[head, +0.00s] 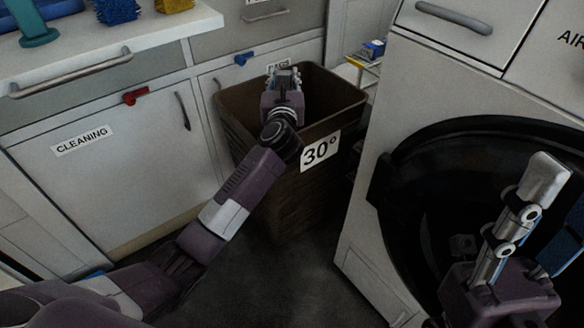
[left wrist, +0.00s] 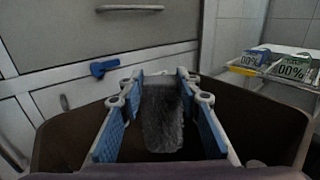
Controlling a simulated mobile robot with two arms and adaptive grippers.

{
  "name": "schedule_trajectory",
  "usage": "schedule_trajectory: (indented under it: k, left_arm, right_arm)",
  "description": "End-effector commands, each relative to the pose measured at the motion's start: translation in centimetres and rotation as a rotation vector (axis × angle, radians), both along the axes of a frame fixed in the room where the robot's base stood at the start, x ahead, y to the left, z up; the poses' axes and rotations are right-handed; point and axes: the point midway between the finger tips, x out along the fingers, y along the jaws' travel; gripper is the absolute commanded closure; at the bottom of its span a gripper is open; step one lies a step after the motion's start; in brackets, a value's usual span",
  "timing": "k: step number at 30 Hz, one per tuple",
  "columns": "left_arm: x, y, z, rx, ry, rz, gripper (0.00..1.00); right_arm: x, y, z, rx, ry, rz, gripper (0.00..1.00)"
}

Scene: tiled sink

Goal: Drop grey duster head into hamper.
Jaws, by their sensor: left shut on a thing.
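The hamper (head: 290,200) is a tall dark brown bin with a "30°" label, standing between the cabinets and the washing machine. Its walls also show in the left wrist view (left wrist: 62,137). My left gripper (head: 284,76) is over the hamper's open top. In the left wrist view, the grey fuzzy duster head (left wrist: 163,118) sits between the blue-padded fingers of this gripper (left wrist: 160,76), which is shut on it. The duster head is hidden in the head view. My right gripper (head: 552,205) is at the lower right, in front of the machine's dark door; its second finger is partly cut off.
A white cabinet labelled "CLEANING" (head: 95,185) stands left of the hamper. The washing machine (head: 362,215) with its round dark door is on the right. A rack (head: 363,66) with small boxes stands behind the hamper. Blue and yellow brushes (head: 117,10) lie on the counter.

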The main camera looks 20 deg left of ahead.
Motion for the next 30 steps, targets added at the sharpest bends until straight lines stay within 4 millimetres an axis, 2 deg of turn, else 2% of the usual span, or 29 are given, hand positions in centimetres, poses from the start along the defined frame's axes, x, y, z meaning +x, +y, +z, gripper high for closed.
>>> schedule_trajectory:
  k: [5, 6, 11, 22, 26, 30]
  left_arm:
    - [0.0, 0.0, 0.1, 0.0, -0.001, -0.001, 0.93]
    - [0.0, 0.0, 0.1, 0.0, -0.001, -0.001, 0.64]
    - [0.0, 0.0, 0.1, 0.0, -0.001, -0.001, 0.48]
    - [-0.4, -0.2, 0.0, -0.001, 0.001, -0.001, 0.48]
    - [-1.7, -0.6, -0.1, -0.002, 0.0, -0.003, 0.48]
    - [-4.1, -1.3, -0.1, -0.003, 0.001, -0.003, 0.48]
  right_arm:
    - [0.0, 0.0, 0.0, 0.0, 0.001, 0.0, 0.58]
    - [0.0, 0.0, 0.0, 0.0, 0.001, 0.0, 0.58]
    - [0.0, 0.0, 0.0, 0.0, 0.001, 0.0, 0.58]
    - [0.0, 0.0, 0.0, 0.0, 0.001, 0.0, 0.58]
    - [0.0, 0.0, 0.0, 0.0, 0.001, 0.0, 0.58]
    - [0.0, 0.0, 0.0, 0.0, 0.001, 0.0, 0.58]
